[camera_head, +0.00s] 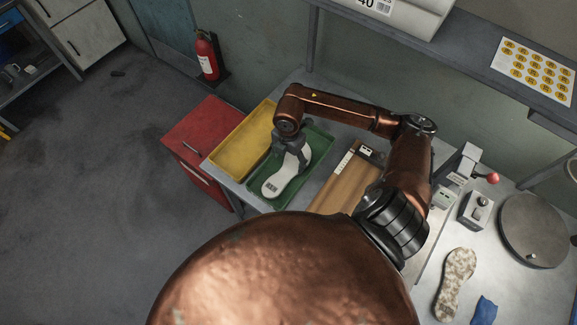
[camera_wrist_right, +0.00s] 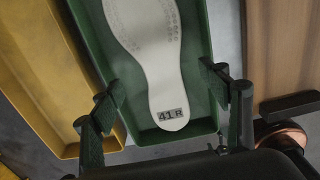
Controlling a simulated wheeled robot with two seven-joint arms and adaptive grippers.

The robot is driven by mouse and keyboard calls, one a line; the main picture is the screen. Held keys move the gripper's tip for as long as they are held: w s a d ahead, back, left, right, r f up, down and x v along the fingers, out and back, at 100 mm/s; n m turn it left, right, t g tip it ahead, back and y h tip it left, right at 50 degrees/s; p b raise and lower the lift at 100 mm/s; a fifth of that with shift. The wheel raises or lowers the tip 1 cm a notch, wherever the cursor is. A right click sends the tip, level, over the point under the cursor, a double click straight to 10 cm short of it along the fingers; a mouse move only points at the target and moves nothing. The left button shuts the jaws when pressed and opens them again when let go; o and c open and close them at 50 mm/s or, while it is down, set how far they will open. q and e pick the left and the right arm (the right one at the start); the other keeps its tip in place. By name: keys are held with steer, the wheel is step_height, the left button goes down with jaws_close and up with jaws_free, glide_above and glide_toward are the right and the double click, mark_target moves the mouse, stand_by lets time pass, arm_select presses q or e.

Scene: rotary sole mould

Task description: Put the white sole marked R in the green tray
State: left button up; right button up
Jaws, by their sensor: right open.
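The white sole (camera_head: 288,178) lies in the green tray (camera_head: 322,146) in the head view. In the right wrist view the sole (camera_wrist_right: 153,60) shows the mark "41 R" on its near end, and it lies inside the tray (camera_wrist_right: 197,60). My right gripper (camera_head: 294,163) is over the tray and hides part of the sole from above. In the wrist view its two fingers (camera_wrist_right: 158,105) are spread apart on either side of the sole's marked end, with nothing between them touching. My left gripper is not in view.
A yellow tray (camera_head: 241,143) stands left of the green tray. A brown board (camera_head: 345,186) lies right of it. A speckled sole (camera_head: 456,281), a blue cloth (camera_head: 484,310), a round plate (camera_head: 535,230) and a red-knobbed lever (camera_head: 491,178) are farther right. A red cabinet (camera_head: 198,150) stands left.

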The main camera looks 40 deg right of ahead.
mark_target(288, 170)
step_height(288, 170, up, 6)
steer(key=shift+c, duration=0.2)
stand_by(0.5)
